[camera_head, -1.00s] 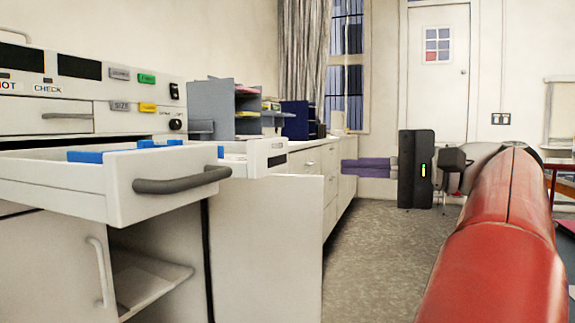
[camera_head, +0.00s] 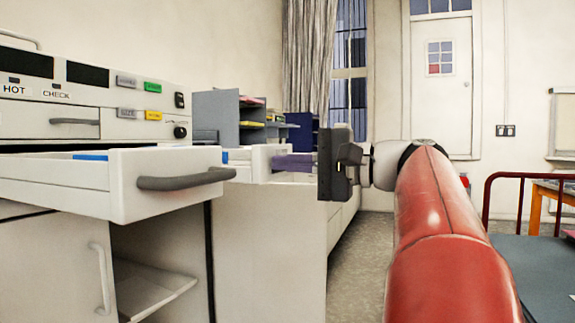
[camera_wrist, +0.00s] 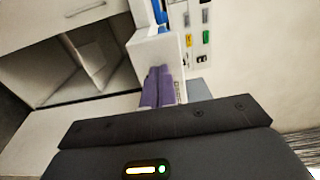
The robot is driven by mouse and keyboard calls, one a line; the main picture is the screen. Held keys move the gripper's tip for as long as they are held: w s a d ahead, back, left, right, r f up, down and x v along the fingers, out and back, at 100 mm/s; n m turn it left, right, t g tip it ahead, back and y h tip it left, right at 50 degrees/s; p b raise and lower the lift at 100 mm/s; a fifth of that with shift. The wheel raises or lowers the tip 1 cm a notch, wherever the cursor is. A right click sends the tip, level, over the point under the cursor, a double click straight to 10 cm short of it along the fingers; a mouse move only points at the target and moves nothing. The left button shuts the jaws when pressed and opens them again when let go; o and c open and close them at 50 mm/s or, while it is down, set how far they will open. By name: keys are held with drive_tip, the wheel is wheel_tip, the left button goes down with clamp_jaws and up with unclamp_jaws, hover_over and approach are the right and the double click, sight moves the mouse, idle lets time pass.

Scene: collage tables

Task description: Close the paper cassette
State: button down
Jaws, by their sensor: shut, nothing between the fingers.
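The paper cassette (camera_head: 75,180) is a white drawer pulled out of the copier-like machine at the left. Blue pieces show inside it, and a grey bar handle (camera_head: 186,179) is on its front. In the wrist view the cassette's white wall (camera_wrist: 158,48) stands just beyond my fingers. My gripper (camera_head: 274,163) has purple fingers pressed together and empty. In the head view it is to the right of the handle, with a visible gap in the picture, pointing left. The fingers (camera_wrist: 159,70) also show in the wrist view; whether they touch the cassette cannot be told.
The machine's control panel (camera_head: 150,98) is above the cassette. Below is an open cubby with a shelf (camera_head: 150,290) and a cabinet door. Another white unit (camera_head: 245,165) and grey shelves (camera_head: 230,115) stand behind. A red-framed bed or chair (camera_head: 540,178) is at the right.

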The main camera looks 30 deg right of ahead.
drive_tip(key=shift+w+a, duration=0.1)
drive_tip(key=shift+w, duration=0.05)
drive_tip(key=p+x, duration=0.7)
drive_tip(key=x, duration=3.1)
drive_tip(key=shift+w+a, duration=0.15)
drive_tip(key=shift+r, duration=0.25)
